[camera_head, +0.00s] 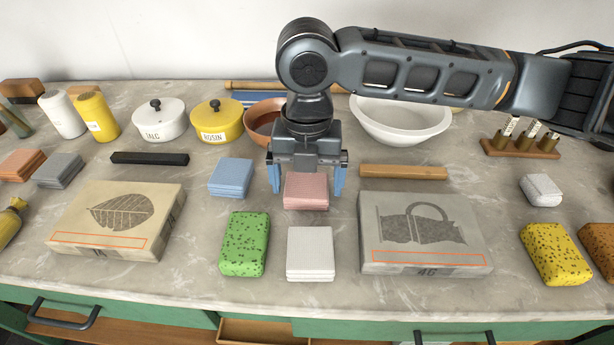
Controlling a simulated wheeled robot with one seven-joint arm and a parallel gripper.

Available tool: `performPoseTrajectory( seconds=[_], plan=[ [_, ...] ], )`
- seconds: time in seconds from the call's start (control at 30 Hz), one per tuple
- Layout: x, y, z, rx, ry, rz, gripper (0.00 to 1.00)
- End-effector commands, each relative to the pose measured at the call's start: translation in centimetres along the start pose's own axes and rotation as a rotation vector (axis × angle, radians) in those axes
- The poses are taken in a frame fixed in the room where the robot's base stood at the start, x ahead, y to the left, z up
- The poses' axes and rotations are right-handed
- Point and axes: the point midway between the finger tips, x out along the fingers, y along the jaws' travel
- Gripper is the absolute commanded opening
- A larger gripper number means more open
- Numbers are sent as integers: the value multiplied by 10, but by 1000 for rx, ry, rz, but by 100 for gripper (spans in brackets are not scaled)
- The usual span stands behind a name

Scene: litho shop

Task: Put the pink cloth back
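The pink cloth (306,193) is a folded square stack. It appears to lie on the counter between the blue folded cloth (230,177) and the right stone block. My gripper (306,188) points down over it. Its two blue-tipped fingers are apart, one to the left and one to the right of the cloth, with a small gap visible on each side. The gripper body overlaps the cloth's far edge in this view. I cannot tell how high the fingertips are above the counter.
A white folded cloth (310,253) and green sponge (245,243) lie in front. Printed stone blocks stand left (118,219) and right (424,232). Behind are a copper bowl (262,114), white bowl (400,118) and yellow rosin pot (217,122). A wooden bar (403,172) lies right.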

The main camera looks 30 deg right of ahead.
Motion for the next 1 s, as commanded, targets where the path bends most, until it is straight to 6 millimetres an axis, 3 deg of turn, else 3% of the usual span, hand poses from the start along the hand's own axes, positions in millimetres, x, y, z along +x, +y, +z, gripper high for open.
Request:
performPoseTrajectory(
  seconds=[0.37, 0.8, 1.0],
  plan=[
    [-7, 0, 0, 0, -1, 0, 100],
    [-89, 0, 0, 0, -1, 1, 100],
    [-115, 0, 0, -1, -1, 0, 100]
  ],
)
